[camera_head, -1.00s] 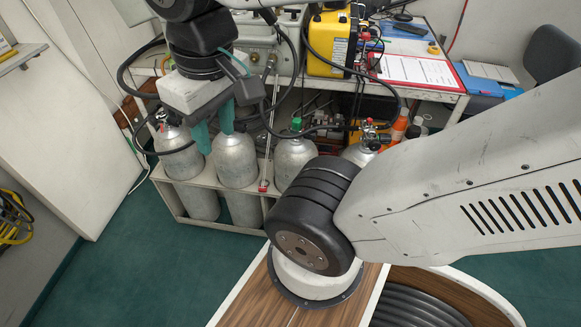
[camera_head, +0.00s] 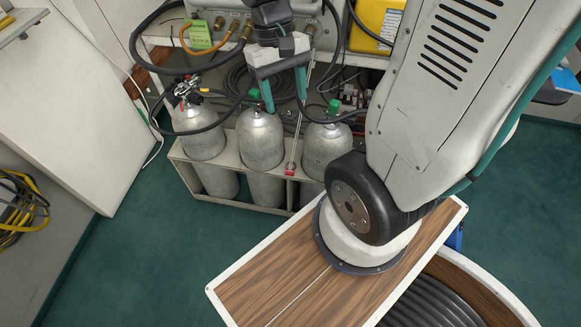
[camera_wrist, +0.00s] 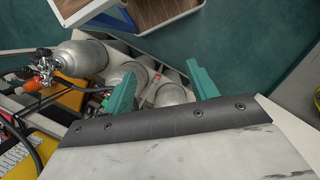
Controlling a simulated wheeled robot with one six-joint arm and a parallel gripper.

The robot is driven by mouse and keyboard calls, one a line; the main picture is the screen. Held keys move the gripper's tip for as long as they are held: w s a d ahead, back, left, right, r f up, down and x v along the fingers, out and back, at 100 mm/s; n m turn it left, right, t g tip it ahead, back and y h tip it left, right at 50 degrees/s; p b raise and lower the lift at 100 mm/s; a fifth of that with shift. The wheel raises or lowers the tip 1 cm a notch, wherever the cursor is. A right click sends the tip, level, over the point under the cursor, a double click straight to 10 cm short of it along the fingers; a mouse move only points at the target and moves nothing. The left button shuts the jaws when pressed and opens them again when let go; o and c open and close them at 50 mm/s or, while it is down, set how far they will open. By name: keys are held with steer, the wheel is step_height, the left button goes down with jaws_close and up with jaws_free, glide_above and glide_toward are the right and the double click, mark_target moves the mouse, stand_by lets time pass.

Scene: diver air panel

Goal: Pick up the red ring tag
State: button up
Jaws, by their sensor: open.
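A small red piece (camera_head: 290,170) shows at the lower end of a thin pale rod or strap, at the front of the cylinder rack. It is too small to tell whether it is the ring tag. A small red spot, probably the same piece, shows between the fingertips in the wrist view (camera_wrist: 157,77). My gripper (camera_head: 285,104) has two teal fingers, spread apart with nothing seen between them. It is above the rack, and the red piece appears below its fingertips in the head view. The fingers also show in the wrist view (camera_wrist: 160,70).
Several grey cylinders (camera_head: 260,140) stand in a pale rack (camera_head: 240,172), some with green caps. Black hoses (camera_head: 165,70) loop around them. A bench with a yellow case (camera_head: 375,25) is behind. Green floor (camera_head: 130,245) is clear in front and to the left.

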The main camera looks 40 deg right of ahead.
steer(key=w+d+f+m+g, duration=0.1)
steer(key=w+d+f, duration=0.15)
steer(key=f, duration=0.65)
steer(key=w+d+f+m, duration=0.1)
steer(key=w+d+f, duration=0.15)
steer(key=f, duration=0.65)
steer(key=m+t, duration=0.4)
steer(key=m, duration=0.1)
glide_above(290, 172)
steer(key=shift+h, duration=0.3)
step_height(290, 172, down, 27)
steer(key=shift+a+f, duration=0.15)
steer(key=shift+w+f, duration=0.2)
steer(key=shift+f, duration=0.2)
step_height(290, 172, down, 7)
steer(key=shift+s+r, duration=0.1)
steer(key=shift+s, duration=0.05)
steer(key=c, duration=1.1)
